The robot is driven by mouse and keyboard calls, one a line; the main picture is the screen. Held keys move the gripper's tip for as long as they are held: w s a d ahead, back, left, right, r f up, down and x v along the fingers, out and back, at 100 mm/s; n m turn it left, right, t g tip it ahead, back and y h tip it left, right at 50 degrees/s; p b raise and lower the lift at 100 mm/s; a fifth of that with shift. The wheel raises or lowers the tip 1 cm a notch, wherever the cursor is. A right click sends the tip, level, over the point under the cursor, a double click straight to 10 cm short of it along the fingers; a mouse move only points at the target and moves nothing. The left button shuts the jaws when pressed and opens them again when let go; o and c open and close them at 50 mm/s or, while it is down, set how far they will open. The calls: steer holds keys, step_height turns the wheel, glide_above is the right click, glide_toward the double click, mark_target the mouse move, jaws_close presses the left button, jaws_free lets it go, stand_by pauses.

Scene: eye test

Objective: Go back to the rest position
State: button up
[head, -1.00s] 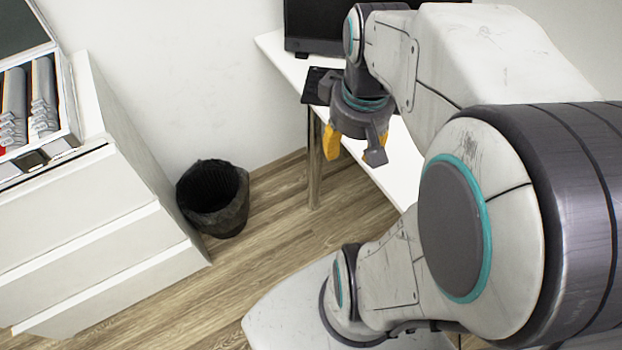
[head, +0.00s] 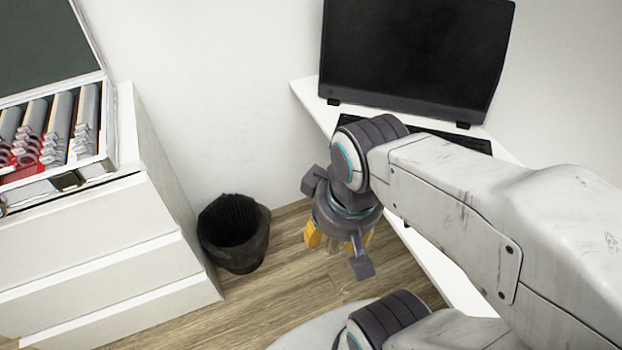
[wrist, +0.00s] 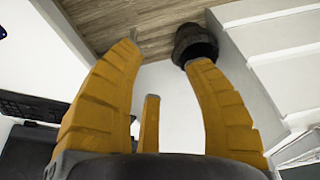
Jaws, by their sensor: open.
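My gripper (head: 338,240) hangs from my arm in the head view, pointing down above the wooden floor, to the right of the black bin and left of the white desk. Its yellow fingers are spread apart and hold nothing. In the wrist view the open fingers of my gripper (wrist: 165,75) show with a clear gap between them.
A black bin (head: 236,250) stands on the floor beside a white drawer cabinet (head: 100,260). An open case (head: 112,150) with grey and red items sits on the cabinet. A white desk (head: 308,95) carries a dark monitor (head: 415,55) and a keyboard (head: 455,142).

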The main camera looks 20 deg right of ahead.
steer(key=w+p+v, duration=0.2)
steer(key=p+v, duration=0.9)
steer(key=v, duration=0.1)
steer(key=shift+w+r+t, duration=0.25)
steer(key=shift+r+t, duration=0.15)
steer(key=shift+r, duration=0.25)
steer(key=shift+d, duration=0.15)
